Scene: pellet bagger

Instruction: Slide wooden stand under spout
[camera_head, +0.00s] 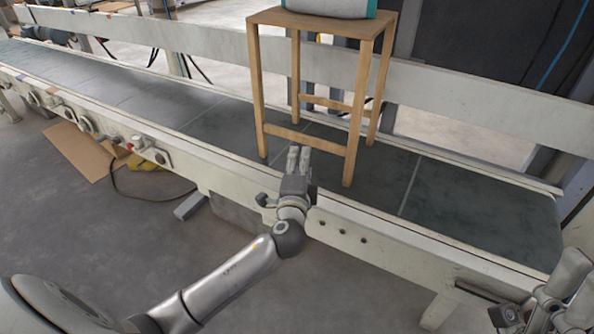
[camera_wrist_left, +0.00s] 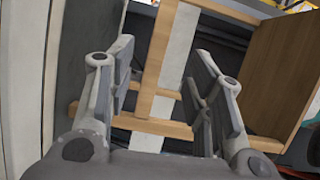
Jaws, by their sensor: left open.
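The wooden stand (camera_head: 307,139) is upright on the conveyor belt, with four legs, low crossbars and a flat top. My left gripper (camera_head: 298,153) is at the stand's near side, by its front lower crossbar. In the left wrist view its two fingers (camera_wrist_left: 163,95) are spread apart, with the stand's wooden bars (camera_wrist_left: 152,126) beyond and between them. I cannot tell whether the fingers touch the wood. My right gripper (camera_head: 562,290) is partly in view at the lower right corner; its finger opening is unclear. I cannot make out the spout.
A white and teal object (camera_head: 330,7) sits on the stand's top, cut off by the picture edge. The dark conveyor belt (camera_head: 465,205) is clear left and right of the stand. A pale rail (camera_head: 210,47) runs behind it. Cardboard (camera_head: 78,150) lies on the floor at left.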

